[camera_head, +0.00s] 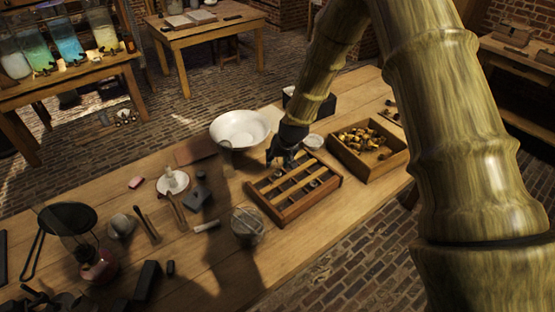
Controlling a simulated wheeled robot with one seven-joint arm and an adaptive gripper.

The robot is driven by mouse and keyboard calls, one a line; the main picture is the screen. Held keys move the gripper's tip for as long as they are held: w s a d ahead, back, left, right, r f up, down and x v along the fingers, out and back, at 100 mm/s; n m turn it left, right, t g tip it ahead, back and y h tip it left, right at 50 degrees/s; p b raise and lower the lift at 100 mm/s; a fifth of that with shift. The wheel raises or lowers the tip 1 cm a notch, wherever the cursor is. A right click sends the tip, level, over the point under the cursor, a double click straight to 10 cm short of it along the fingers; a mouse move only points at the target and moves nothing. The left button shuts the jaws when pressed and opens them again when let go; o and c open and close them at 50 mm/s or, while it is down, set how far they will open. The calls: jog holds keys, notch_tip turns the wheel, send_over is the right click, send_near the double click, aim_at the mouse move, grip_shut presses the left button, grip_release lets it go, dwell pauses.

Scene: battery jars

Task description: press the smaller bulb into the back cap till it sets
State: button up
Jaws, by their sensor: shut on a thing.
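A wooden rack (333,184) with slats stands near the middle of the long workbench. My gripper (273,164) is dark and points down at the rack's back left corner. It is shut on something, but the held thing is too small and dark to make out. I cannot tell whether it touches the rack. Small pale and metallic pieces show between the slats. I cannot tell which of them are caps or bulbs, and my gripper and wrist hide part of the rack's back edge.
A white bowl (241,129) stands close behind my gripper, left. A wooden box (369,176) of brass pieces stands right of the rack. A glass jar (247,226) is front left of it. A lamp (96,262) and tools crowd the bench's left end. The bench front right of the jar is clear.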

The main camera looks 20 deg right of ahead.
jog(key=shift+s+f+b, duration=0.1)
jog(key=shift+f+b, duration=0.3)
jog(key=shift+f, duration=0.35)
dwell(4.0)
dwell(1.2)
jog(key=o, duration=0.9)
jog(key=shift+r, duration=0.1)
jog(key=v, duration=1.1)
jog(key=shift+s+d+r, duration=0.1)
jog(key=shift+s+r, duration=0.1)
jog(key=shift+r, duration=0.15)
